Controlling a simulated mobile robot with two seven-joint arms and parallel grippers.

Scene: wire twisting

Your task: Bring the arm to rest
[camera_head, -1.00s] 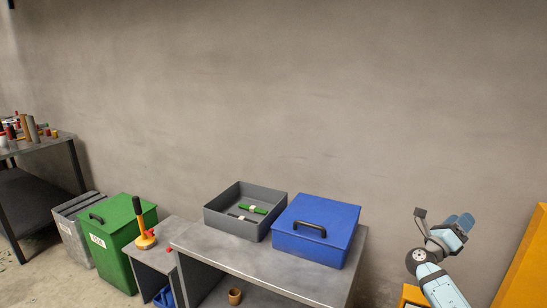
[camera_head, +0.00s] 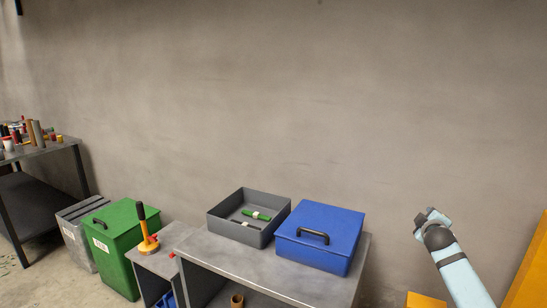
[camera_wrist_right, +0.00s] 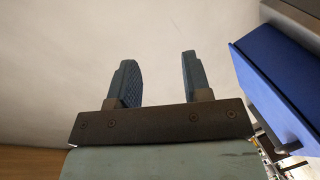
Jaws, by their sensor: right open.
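My right arm (camera_head: 460,272) is light blue and rises at the lower right of the head view, apart from the table and the boxes. Its fingers cannot be made out there. In the right wrist view my right gripper (camera_wrist_right: 160,80) is open, with two dark blue ridged fingers apart and nothing between them. The blue box (camera_wrist_right: 278,95) shows at the right of that view, beside the gripper and not touching the fingers. My left gripper is not in view.
The grey table (camera_head: 232,258) bears an open grey tray (camera_head: 236,232) with green and dark pieces inside, and the closed blue box (camera_head: 335,222). An orange surface (camera_head: 530,270) is at the far right.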

